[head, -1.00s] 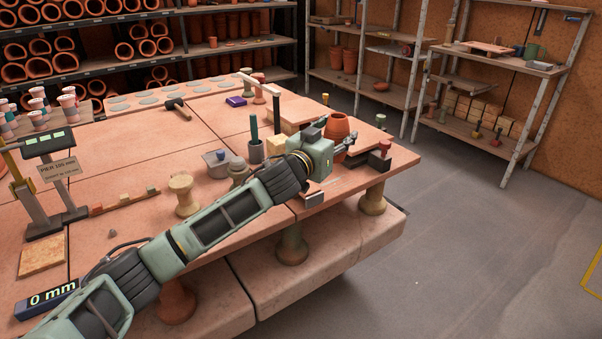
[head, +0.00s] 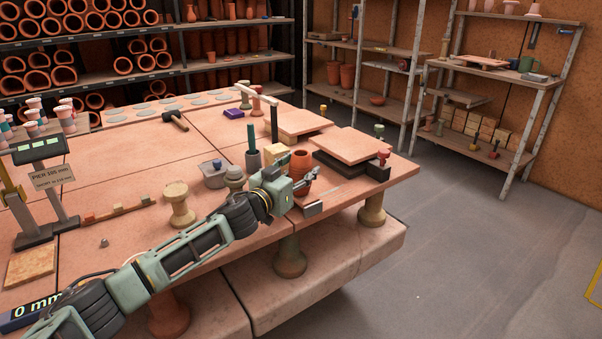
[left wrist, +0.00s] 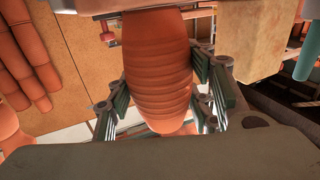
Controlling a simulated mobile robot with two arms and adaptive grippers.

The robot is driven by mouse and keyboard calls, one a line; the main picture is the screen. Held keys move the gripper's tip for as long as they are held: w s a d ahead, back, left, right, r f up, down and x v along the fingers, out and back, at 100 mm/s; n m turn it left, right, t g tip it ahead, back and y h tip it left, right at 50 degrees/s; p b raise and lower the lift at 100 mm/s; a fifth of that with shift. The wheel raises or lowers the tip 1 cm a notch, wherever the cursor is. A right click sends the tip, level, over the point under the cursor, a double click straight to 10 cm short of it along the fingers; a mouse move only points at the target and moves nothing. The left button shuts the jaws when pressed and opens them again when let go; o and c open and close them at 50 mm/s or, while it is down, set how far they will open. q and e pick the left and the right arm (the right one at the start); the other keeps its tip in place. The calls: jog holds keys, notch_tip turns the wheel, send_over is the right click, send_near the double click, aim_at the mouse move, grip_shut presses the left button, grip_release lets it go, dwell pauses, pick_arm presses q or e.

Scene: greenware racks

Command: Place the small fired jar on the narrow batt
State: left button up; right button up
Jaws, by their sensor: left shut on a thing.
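The small fired jar (head: 301,160) is a ribbed, reddish terracotta pot. My left gripper (head: 304,184) is shut on it near the table's right front edge. In the left wrist view the jar (left wrist: 157,65) sits between the finger pads of the left gripper (left wrist: 160,100). Two flat pinkish batts show beyond the jar: a larger one (head: 352,144) on dark blocks to its right, and a smaller-looking one (head: 303,121) farther back. I cannot tell for sure which is the narrow batt. The jar's lower part is partly hidden by the gripper. My right gripper is not in view.
The table's left middle is mostly clear.

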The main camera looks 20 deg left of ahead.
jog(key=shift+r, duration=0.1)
pick_arm(q)
jog(key=o, duration=1.4)
jog(key=shift+c, duration=0.2)
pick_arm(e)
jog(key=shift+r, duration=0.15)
